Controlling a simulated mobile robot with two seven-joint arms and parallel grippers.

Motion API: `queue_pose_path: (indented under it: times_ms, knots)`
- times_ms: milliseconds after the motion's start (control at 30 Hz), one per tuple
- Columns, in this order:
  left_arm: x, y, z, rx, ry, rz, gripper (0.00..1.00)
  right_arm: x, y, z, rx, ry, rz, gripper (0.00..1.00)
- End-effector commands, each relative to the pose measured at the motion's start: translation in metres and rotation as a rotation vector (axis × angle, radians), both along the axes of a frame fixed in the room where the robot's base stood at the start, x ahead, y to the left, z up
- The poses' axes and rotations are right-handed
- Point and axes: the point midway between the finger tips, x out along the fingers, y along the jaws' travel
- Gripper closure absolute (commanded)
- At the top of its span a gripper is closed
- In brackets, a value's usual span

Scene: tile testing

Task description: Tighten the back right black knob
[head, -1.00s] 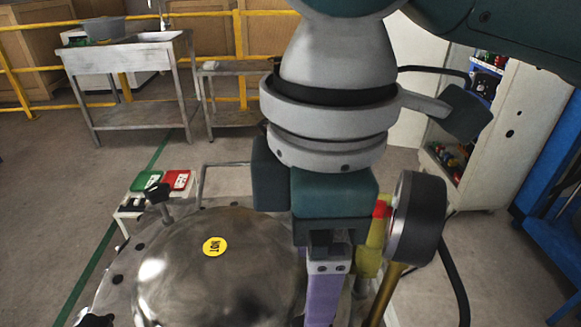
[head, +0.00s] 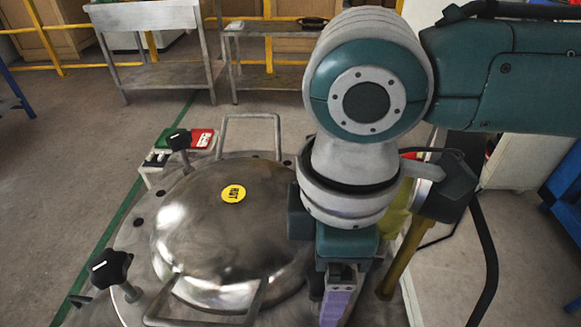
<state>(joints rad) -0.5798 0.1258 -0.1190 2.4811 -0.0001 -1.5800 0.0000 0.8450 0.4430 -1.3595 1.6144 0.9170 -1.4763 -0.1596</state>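A domed metal lid (head: 215,245) with a round yellow "HOT" sticker sits on a metal vessel. A black knob (head: 178,139) stands at its back left and another black knob (head: 111,268) at its front left. No knob shows at the back right, where my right arm and wrist cover the view. My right gripper (head: 338,305) points down over the right side of the vessel. Its purple finger shows, but its tips are hidden or cut off at the bottom edge, so its opening cannot be told. My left gripper is not in view.
A green and red button box (head: 190,138) stands behind the vessel. Metal bar handles (head: 250,120) rise from the lid's back and front. A brass-coloured pipe (head: 402,262) stands close to the right of my gripper. A metal sink table (head: 155,45) is farther back.

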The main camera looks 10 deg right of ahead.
Motion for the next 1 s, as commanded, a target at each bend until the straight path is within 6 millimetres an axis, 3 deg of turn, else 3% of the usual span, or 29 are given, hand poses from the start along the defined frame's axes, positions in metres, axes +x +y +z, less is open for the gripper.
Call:
queue_pose_path:
  times_ms: [133, 800, 1000]
  knots:
    - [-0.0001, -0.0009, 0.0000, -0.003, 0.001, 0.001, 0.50, -0.0002, 0.0002, 0.0003, 0.000, 0.000, 0.000, 0.22]
    - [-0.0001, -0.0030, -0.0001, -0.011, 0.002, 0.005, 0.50, -0.0002, 0.0003, 0.0007, 0.000, 0.001, 0.000, 0.97]
    - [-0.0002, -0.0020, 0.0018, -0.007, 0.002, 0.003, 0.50, -0.0003, 0.0004, 0.0014, 0.000, 0.001, -0.008, 1.00]
